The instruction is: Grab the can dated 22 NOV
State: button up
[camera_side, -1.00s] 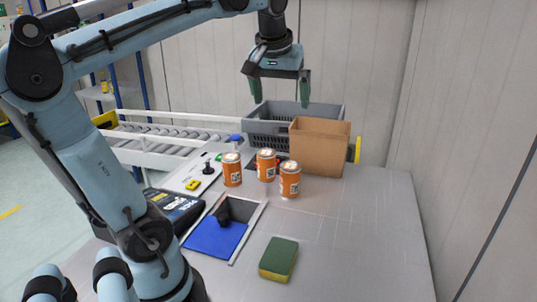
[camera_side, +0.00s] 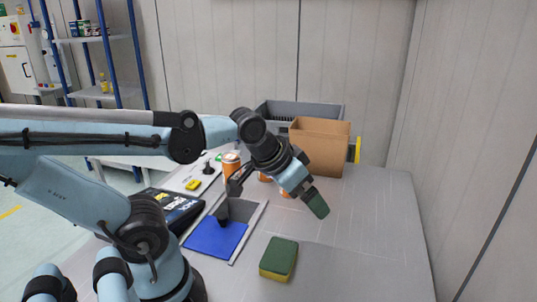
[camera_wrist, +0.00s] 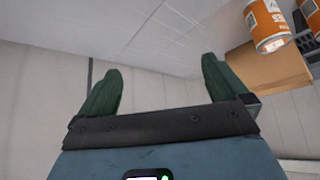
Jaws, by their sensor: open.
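My gripper (camera_side: 318,205) is low over the table, tilted, in front of the cans in the side view; one green finger shows clearly there. In the wrist view my gripper (camera_wrist: 161,66) has its two green fingers wide apart with nothing between them. One orange can (camera_side: 230,164) stands left of my wrist in the side view. Two other orange cans are mostly hidden behind my gripper there. In the wrist view, one orange can (camera_wrist: 267,25) with a white label and another can (camera_wrist: 309,14) are at the upper right, outside the fingers. No date is readable.
An open cardboard box (camera_side: 320,150) stands behind the cans, with a grey crate (camera_side: 285,108) behind it. A blue-lined tray (camera_side: 217,240) and a green-yellow sponge (camera_side: 278,259) lie nearer. The table's right side (camera_side: 375,225) is clear.

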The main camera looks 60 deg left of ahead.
jog(key=shift+s+d+f, duration=0.25)
jog(key=shift+d+f, duration=0.1)
jog(key=shift+f, duration=0.2)
jog(key=shift+c, duration=0.5)
